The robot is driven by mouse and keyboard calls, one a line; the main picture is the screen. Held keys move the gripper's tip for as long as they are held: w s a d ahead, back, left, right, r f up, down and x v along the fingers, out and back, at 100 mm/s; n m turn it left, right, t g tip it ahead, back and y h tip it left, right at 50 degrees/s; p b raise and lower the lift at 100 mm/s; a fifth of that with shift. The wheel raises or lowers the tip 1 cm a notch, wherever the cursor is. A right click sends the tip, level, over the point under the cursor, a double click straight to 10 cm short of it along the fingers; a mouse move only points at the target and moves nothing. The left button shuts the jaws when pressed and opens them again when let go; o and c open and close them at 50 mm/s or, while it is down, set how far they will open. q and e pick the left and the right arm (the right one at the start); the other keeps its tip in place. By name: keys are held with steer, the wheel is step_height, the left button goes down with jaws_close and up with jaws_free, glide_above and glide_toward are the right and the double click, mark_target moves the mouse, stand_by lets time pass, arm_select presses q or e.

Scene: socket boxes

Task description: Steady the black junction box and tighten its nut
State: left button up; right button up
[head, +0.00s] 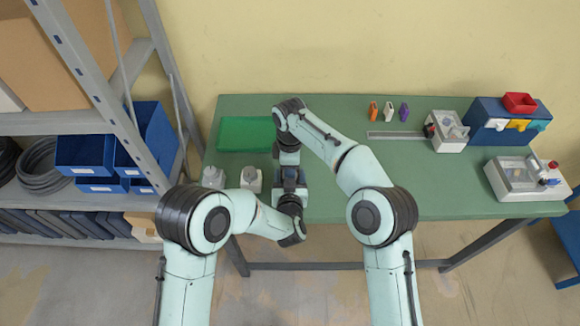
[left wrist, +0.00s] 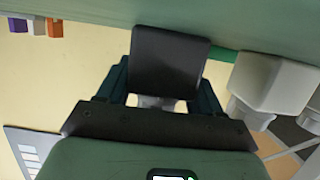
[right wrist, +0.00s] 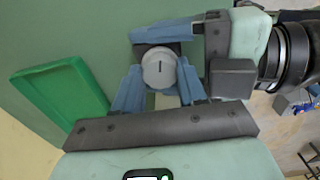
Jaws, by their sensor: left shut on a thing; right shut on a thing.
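The black junction box (left wrist: 170,62) is between the fingers of my left gripper (left wrist: 160,88), which is shut on its sides. In the right wrist view, the box shows only as a dark edge behind the round grey nut (right wrist: 159,68), which has a dark line on its face. My right gripper (right wrist: 158,88) is shut on the nut, with one blue finger at each side. The left gripper's fingers (right wrist: 167,32) show just beyond it. In the head view, both grippers meet at the table's front edge, and the arms mostly hide the box and nut.
Two grey boxes (head: 250,178) (head: 213,177) stand left of the grippers on the green table (head: 330,108). A green tray (head: 245,134) lies behind them. Small coloured pieces (head: 389,111), a grey strip (head: 397,135) and fixtures (head: 520,178) are right. A shelf (head: 95,120) borders the left.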

steer(key=shift+m, duration=2.6)
steer(key=o, duration=0.8)
step_height(320, 180, up, 12)
